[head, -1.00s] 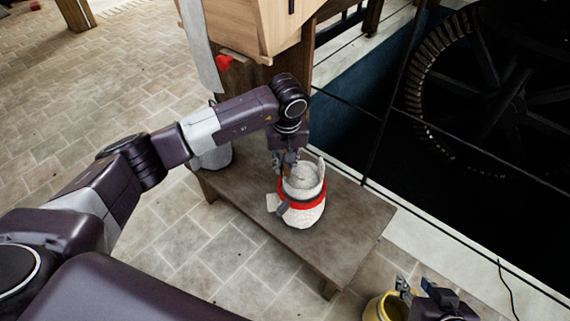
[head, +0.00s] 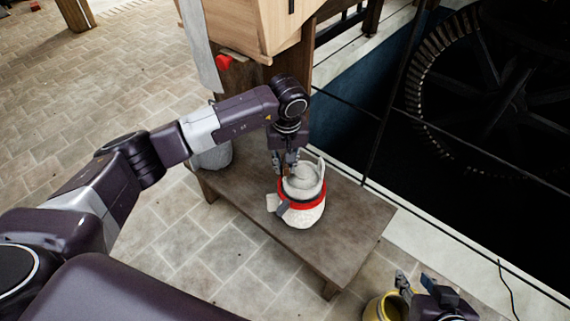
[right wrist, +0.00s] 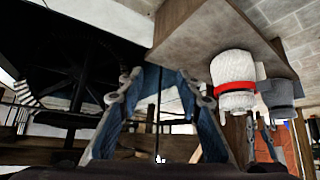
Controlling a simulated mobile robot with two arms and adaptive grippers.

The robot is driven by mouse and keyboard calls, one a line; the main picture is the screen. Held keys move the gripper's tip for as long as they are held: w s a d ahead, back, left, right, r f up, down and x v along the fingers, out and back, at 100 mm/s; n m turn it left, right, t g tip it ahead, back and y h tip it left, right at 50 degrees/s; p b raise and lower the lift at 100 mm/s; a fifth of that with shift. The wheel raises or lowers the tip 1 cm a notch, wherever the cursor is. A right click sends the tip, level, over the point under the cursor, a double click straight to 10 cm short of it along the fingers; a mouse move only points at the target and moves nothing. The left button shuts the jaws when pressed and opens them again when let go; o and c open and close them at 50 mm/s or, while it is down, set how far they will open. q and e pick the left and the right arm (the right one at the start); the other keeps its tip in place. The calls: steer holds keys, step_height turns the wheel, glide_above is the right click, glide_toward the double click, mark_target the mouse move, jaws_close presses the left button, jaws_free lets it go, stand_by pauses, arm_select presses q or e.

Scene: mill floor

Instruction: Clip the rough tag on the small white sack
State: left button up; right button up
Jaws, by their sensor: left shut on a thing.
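The small white sack (head: 303,214) stands upright on a low wooden bench, with a red band around its middle and one pointed corner up at the right. In the right wrist view the sack (right wrist: 236,68) hangs in the upper right. A pale flat tag (head: 273,203) sticks out at the sack's left side, beside a small grey piece (head: 282,208) at the band. My left gripper (head: 286,170) is at the back left of the sack's mouth, shut on what looks like its edge; the fingers hide the hold. My right gripper (right wrist: 160,88) is open and empty, away from the sack.
The bench (head: 340,225) has bare room right of the sack. A grey sack (head: 214,154) stands at its left end, behind my left arm. A yellow pot (head: 376,309) is beside my right gripper. A dark pit with a large gear wheel (head: 500,85) lies beyond the bench.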

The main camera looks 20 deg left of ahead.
steer(key=shift+w, duration=0.15)
stand_by(0.5)
arm_select(q)
steer(key=shift+f, duration=0.15)
steer(key=shift+f+b, duration=0.75)
steer(key=shift+f, duration=0.15)
steer(key=shift+f+b, duration=0.4)
steer(key=shift+f, duration=0.1)
steer(key=shift+f+b, duration=0.3)
steer(key=shift+f, duration=0.05)
arm_select(e)
steer(key=w+a+r+t+y, duration=0.1)
steer(key=w+a+r+t, duration=0.1)
steer(key=w+r+t, duration=0.2)
steer(key=w+a+r+t+y, duration=0.1)
steer(key=w+r+t, duration=0.3)
steer(key=r, duration=0.5)
steer(key=shift+w+a+r, duration=0.3)
steer(key=shift+w+a, duration=0.05)
steer(key=shift+a, duration=0.2)
stand_by(1.2)
